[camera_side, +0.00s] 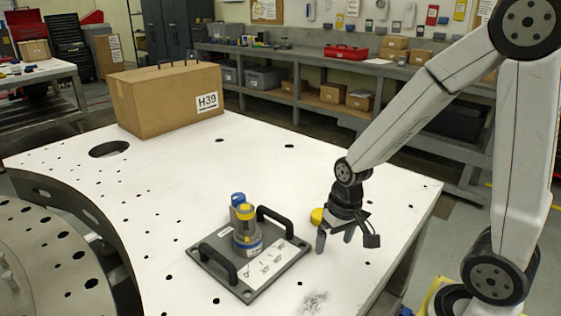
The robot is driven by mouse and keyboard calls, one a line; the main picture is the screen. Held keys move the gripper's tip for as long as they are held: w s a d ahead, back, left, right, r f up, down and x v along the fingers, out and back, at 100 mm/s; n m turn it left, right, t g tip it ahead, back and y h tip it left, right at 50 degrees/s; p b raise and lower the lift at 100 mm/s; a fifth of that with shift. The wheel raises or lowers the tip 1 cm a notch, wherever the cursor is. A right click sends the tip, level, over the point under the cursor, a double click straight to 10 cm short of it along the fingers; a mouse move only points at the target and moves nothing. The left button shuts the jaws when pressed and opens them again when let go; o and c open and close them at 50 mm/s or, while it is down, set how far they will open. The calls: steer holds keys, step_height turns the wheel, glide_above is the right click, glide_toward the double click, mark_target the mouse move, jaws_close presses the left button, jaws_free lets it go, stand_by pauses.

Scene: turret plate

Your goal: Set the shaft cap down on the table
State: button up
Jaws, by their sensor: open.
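A small rounded yellow piece (317,215), which looks like the shaft cap, shows at the left side of my gripper (346,239). My gripper points down, low over the white table (400,205), with its dark fingers spread apart. The gripper hides part of the yellow piece, and I cannot tell whether they touch or whether the piece rests on the table. To the left, a grey base plate (215,258) with two black handles lies on the table. A blue, yellow and grey upright unit (246,230) stands on it.
A cardboard box (168,98) marked H39 stands at the table's back left. The table has small holes and one large hole (109,149). A round metal turret plate (40,265) is at the lower left. The table between box and gripper is clear.

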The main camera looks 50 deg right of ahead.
steer(key=a+n, duration=0.1)
steer(key=n, duration=0.1)
steer(key=a+r+n+t, duration=0.1)
steer(key=a, duration=0.1)
steer(key=shift+s+n+t+h, duration=0.15)
steer(key=shift+n+t+h, duration=0.15)
steer(key=shift+n, duration=0.1)
steer(key=shift+d, duration=0.1)
stand_by(0.7)
